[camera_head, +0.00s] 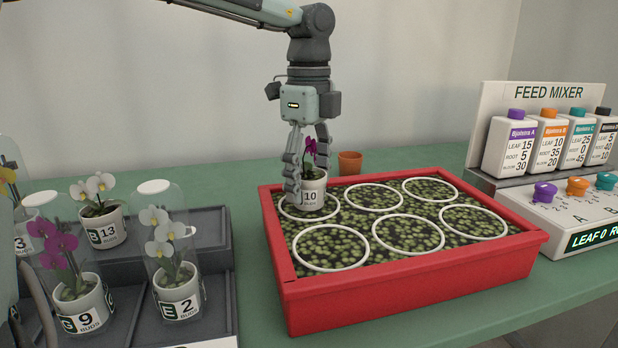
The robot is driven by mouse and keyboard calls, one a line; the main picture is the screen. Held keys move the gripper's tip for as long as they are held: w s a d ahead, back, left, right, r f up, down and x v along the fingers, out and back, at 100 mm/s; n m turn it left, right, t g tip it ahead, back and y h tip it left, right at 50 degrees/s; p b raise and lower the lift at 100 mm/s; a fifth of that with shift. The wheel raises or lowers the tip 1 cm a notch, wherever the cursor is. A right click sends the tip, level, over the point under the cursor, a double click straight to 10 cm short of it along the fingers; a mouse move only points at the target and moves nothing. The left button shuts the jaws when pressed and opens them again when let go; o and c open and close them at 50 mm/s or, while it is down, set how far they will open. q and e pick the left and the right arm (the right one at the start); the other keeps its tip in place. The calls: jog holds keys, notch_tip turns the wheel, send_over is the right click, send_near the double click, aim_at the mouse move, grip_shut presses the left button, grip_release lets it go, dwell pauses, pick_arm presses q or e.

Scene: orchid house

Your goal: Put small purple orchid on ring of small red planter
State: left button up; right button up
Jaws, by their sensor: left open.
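The small purple orchid (313,190) is in a white pot marked 10. It stands upright at the back left ring (291,212) of the red planter (400,277); the pot hides part of that ring. My left gripper (307,180) points down over it, open, with one finger on each side of the pot. I cannot tell whether the fingers touch it. The other white rings on the planter are empty. My right gripper is not in view.
A dark tray (215,262) at left holds several potted orchids, some under clear covers. A small terracotta pot (349,163) stands behind the planter. The feed mixer (548,92) with bottles is at right. Green table (262,318) shows in front.

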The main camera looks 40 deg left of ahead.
aim_at(309, 162)
pick_arm(q)
notch_tip(309, 162, up, 11)
jog(key=shift+r, duration=0.45)
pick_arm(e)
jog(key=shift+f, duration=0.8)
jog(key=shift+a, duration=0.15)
pick_arm(q)
jog(key=shift+w, duration=0.1)
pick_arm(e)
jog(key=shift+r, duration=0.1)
